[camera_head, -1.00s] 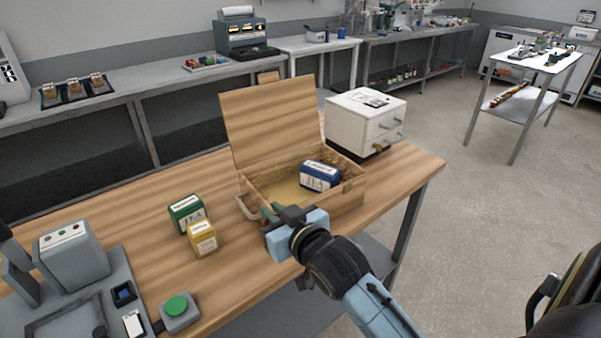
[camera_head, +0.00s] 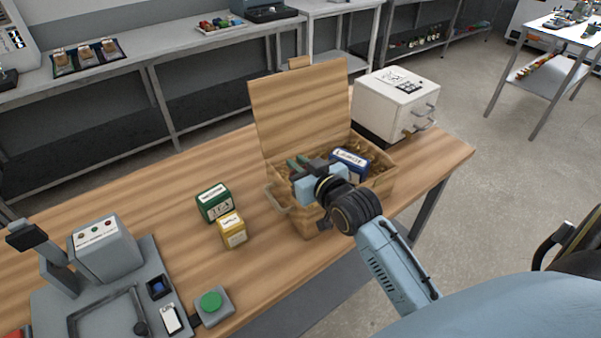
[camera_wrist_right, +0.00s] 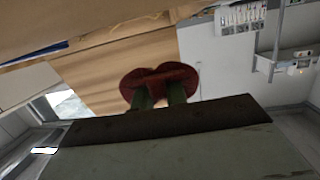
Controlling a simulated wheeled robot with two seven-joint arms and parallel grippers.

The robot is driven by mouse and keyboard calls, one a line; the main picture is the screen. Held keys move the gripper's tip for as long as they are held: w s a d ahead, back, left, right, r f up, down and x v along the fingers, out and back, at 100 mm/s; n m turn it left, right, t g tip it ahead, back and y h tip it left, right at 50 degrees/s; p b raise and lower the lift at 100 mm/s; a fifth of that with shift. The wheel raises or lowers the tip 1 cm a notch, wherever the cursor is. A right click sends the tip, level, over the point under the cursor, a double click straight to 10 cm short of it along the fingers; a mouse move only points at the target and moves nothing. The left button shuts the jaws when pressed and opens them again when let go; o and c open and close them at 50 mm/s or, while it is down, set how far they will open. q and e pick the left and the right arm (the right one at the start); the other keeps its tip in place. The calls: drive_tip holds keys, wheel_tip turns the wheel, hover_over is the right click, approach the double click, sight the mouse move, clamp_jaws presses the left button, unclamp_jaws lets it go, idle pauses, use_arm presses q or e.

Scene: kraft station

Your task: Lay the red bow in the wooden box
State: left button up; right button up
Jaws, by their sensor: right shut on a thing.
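The wooden box (camera_head: 310,222) stands on the table with its lid (camera_head: 302,112) raised at the back. A blue labelled tin (camera_head: 348,160) sits inside it toward the right, with brownish filler around it. My right gripper (camera_head: 298,165) is over the left part of the box opening. In the right wrist view its green fingertips (camera_wrist_right: 160,95) are shut on the red bow (camera_wrist_right: 160,80), in front of the wooden surfaces. The bow is hidden in the head view. I cannot tell whether it touches anything in the box. My left gripper is out of view.
A green tin (camera_head: 214,203) and a yellow tin (camera_head: 232,231) stand left of the box. A white drawer unit (camera_head: 392,105) is behind it to the right. A grey machine (camera_head: 104,250) and a green button (camera_head: 211,301) are at the front left.

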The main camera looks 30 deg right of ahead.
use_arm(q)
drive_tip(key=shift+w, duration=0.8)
use_arm(e)
wheel_tip(320, 180, down, 2)
drive_tip(key=shift+f, duration=0.15)
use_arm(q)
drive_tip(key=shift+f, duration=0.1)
use_arm(e)
drive_tip(key=shift+f, duration=0.1)
drive_tip(key=shift+f, duration=0.5)
drive_tip(key=o, duration=0.7)
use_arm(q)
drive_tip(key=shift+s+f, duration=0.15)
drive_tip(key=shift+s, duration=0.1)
use_arm(e)
drive_tip(key=shift+r, duration=0.1)
